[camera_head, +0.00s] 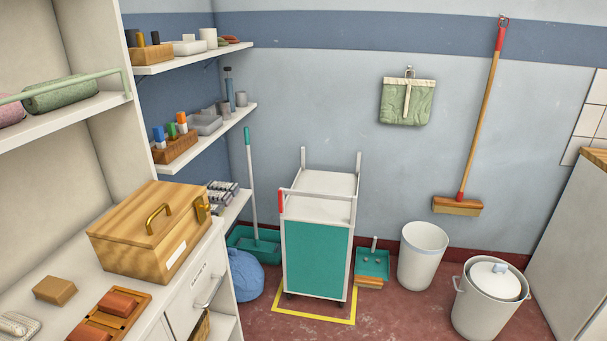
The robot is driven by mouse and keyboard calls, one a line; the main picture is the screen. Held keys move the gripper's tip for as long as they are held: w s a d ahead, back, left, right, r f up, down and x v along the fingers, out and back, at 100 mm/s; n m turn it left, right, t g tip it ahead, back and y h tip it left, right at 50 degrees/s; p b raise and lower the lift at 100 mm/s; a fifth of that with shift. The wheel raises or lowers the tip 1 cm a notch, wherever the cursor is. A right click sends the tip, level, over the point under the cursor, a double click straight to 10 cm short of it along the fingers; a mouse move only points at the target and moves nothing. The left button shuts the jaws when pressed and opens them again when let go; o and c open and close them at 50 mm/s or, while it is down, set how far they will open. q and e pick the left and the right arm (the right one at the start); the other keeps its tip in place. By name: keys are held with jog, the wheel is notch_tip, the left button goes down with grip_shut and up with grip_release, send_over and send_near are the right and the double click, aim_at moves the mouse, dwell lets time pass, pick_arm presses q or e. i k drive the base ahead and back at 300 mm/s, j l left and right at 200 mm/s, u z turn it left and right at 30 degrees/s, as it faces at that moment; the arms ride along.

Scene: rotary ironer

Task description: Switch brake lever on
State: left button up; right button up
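A white trolley (332,187) with a teal front panel (318,259) stands against the back wall, in the middle of the view. A small red lever-like part (281,201) sits upright at the left end of its front rail. It may be the brake lever, but I cannot tell its setting. The trolley's small dark wheels show at floor level. Neither of my grippers is in view.
A yellow floor outline (314,318) surrounds the trolley's base. A blue sack (245,276) is close on its left. A dustpan (373,263), white bin (422,256) and lidded pot (489,303) stand right. A counter with a wooden box (148,232) fills the left foreground.

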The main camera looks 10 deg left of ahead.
aim_at(317, 219)
jog(key=i+u, duration=0.2)
jog(key=i, duration=0.3)
jog(key=i+l+u, duration=0.2)
jog(key=i, duration=0.25)
jog(key=i+l+u, duration=0.2)
jog(key=i, duration=0.25)
jog(key=i+l+u, duration=0.2)
jog(key=i, duration=0.25)
jog(key=l, duration=0.1)
